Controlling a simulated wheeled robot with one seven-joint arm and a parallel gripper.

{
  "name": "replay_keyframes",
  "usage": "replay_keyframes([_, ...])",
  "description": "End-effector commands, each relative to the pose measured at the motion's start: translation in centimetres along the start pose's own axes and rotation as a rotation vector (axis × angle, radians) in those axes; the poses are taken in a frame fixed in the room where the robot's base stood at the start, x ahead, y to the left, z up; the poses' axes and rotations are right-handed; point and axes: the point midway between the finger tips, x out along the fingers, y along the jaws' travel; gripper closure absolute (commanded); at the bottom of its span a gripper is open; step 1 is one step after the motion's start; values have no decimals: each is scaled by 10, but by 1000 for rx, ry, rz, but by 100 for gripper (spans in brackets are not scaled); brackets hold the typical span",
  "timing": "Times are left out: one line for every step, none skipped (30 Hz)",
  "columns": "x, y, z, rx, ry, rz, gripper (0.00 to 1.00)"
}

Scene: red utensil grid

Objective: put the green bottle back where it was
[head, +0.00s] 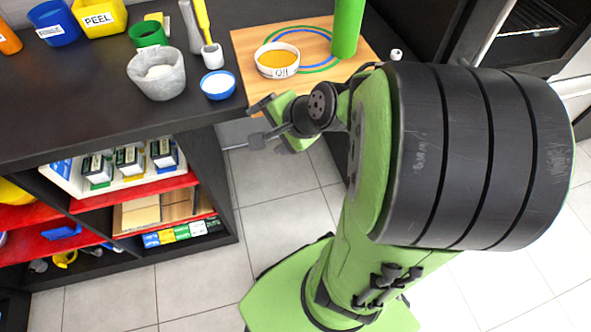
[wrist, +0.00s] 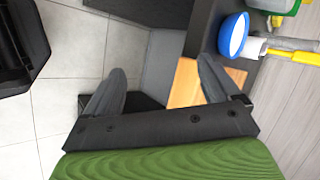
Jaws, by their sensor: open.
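The green bottle (head: 347,28) stands upright on the wooden board (head: 245,40), near its back right, at the right edge of the blue and green rings printed there. Its top is cut off by the picture edge. My gripper (head: 258,122) is in front of the board's near edge, to the lower left of the bottle and apart from it. In the wrist view my gripper (wrist: 160,82) has its two fingers spread with nothing between them. The bottle is not seen in the wrist view; a corner of the board (wrist: 184,85) is.
A white bowl of orange liquid (head: 277,62) sits on the rings, left of the bottle. A blue-rimmed bowl (head: 218,86), a grey pot (head: 158,76) and a green cup (head: 148,35) stand left on the dark counter (head: 60,100). Tiled floor (head: 280,215) lies below.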

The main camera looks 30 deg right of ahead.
Motion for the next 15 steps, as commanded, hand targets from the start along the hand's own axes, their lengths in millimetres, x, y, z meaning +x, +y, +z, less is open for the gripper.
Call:
replay_keyframes([-9, 3, 22, -221, 6, 70, 11])
replay_keyframes([-16, 8, 30, -348, 11, 115, 11])
replay_keyframes([-27, 14, 41, -511, 16, 167, 11])
replay_keyframes([-38, 18, 48, -628, 18, 201, 11])
replay_keyframes([-48, 22, 54, -738, 17, 230, 11])
replay_keyframes([-63, 28, 61, -873, 15, 261, 11])
replay_keyframes([-74, 32, 66, -963, 10, 280, 11])
replay_keyframes([-84, 37, 69, -1043, 4, 294, 11])
replay_keyframes([-97, 43, 73, -1134, -8, 306, 11])
replay_keyframes([-104, 47, 75, -1191, -18, 312, 11])
replay_keyframes([-111, 51, 76, -1236, -27, 316, 11])
replay_keyframes([-118, 55, 77, -1285, -39, 318, 11])
replay_keyframes([-122, 58, 78, -1311, -48, 320, 11])
replay_keyframes([-124, 60, 78, -1328, -53, 321, 11])
replay_keyframes([-126, 61, 78, -1343, -59, 323, 11])
